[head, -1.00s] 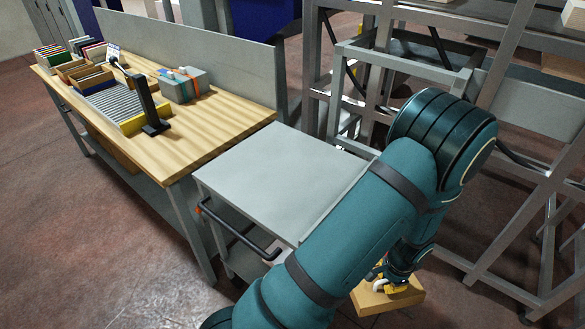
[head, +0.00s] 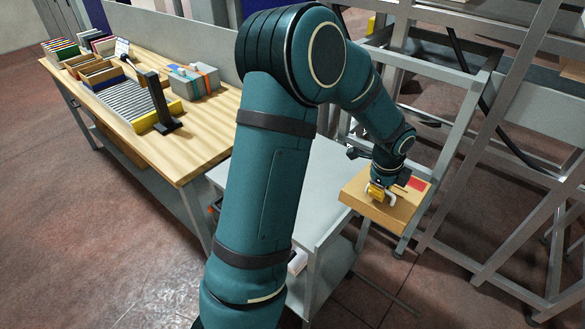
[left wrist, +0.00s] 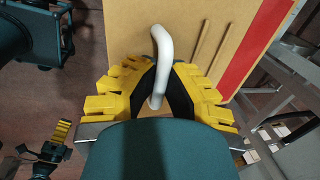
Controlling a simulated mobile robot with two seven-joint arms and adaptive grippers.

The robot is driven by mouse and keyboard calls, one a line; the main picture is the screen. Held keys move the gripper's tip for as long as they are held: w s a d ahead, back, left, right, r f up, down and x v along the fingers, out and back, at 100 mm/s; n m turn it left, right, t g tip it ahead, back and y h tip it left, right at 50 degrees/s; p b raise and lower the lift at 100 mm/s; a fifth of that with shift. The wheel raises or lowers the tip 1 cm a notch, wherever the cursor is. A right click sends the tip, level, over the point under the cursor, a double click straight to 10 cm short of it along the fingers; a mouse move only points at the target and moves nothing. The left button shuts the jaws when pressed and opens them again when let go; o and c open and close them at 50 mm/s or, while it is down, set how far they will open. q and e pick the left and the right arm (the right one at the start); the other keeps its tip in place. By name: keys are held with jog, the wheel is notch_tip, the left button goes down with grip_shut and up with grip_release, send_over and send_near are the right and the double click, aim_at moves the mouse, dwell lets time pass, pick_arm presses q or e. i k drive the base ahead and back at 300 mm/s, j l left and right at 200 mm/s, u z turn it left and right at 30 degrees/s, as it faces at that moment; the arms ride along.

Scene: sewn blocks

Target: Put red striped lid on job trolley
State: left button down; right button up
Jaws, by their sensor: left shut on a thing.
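The lid (head: 375,211) is a light wooden board with a red stripe (head: 417,184) near one edge and a pale curved handle. In the left wrist view the lid (left wrist: 195,35) fills the upper middle, with its red stripe (left wrist: 258,48) at right. My left gripper (head: 381,192) is shut on the handle (left wrist: 160,60), yellow fingers on both sides of it. The lid hangs in the air at the right edge of the grey job trolley (head: 323,185), whose top is partly hidden by my arm. A small yellow-fingered gripper, seemingly my right one (left wrist: 58,134), shows at lower left; its opening is unclear.
A wooden workbench (head: 205,125) with boxes, files and a black stand (head: 160,103) is at left. Metal frames (head: 500,130) stand behind and right of the lid. The visible trolley top is bare.

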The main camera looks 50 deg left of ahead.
aim_at(323, 188)
jog(key=j, duration=0.4)
jog(key=k+j, duration=0.15)
jog(key=j, duration=0.3)
jog(key=k+j, duration=0.15)
jog(key=k, duration=0.25)
